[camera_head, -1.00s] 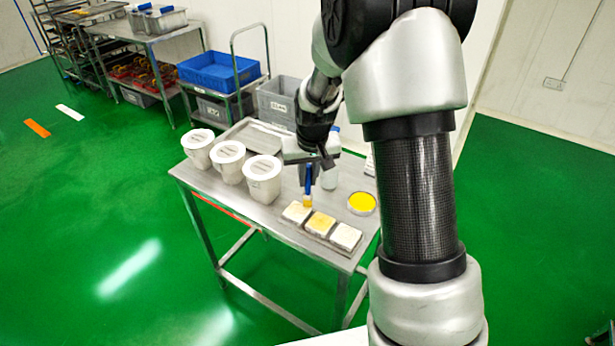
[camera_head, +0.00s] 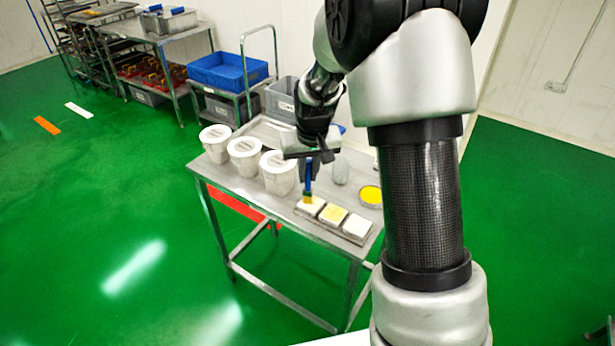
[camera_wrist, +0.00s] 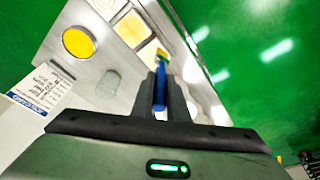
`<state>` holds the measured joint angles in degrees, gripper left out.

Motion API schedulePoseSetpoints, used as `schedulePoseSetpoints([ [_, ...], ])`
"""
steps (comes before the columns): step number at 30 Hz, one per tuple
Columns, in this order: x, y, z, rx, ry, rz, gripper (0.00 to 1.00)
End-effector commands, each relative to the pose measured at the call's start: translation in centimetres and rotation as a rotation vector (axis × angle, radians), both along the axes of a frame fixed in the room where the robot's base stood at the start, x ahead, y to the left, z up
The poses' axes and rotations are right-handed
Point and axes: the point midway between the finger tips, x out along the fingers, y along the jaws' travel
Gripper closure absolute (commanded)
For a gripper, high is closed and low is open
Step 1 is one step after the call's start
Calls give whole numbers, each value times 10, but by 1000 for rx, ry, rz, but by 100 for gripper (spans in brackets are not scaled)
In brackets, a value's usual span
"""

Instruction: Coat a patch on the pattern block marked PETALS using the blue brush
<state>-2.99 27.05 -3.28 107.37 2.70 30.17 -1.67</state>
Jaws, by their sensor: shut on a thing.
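My gripper (camera_head: 308,166) is shut on the blue brush (camera_head: 308,186), which hangs nearly upright, bristles down. The brush also shows in the wrist view (camera_wrist: 160,88). Its yellow-tinted bristles (camera_wrist: 162,53) are at the leftmost block (camera_head: 313,207) in the head view, over its back left part. I cannot tell whether they touch. The middle block (camera_head: 333,215) has a yellowish top; the right block (camera_head: 356,228) looks white. No marking is readable, so I cannot tell which is PETALS. A round dish of yellow liquid (camera_head: 370,195) stands behind the right block.
Several white lidded tubs, one of them nearest my gripper (camera_head: 279,175), stand left on the steel table (camera_head: 262,204). A grey tray (camera_head: 262,132) lies behind. The table's front left is clear.

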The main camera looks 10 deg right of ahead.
Motion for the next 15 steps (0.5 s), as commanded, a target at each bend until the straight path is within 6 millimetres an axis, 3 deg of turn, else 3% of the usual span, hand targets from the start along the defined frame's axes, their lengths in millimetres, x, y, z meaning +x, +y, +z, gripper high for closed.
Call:
schedulePoseSetpoints([
  [9,3,-1,33,0,-3,0,100],
  [15,3,-1,45,0,-2,1,100],
])
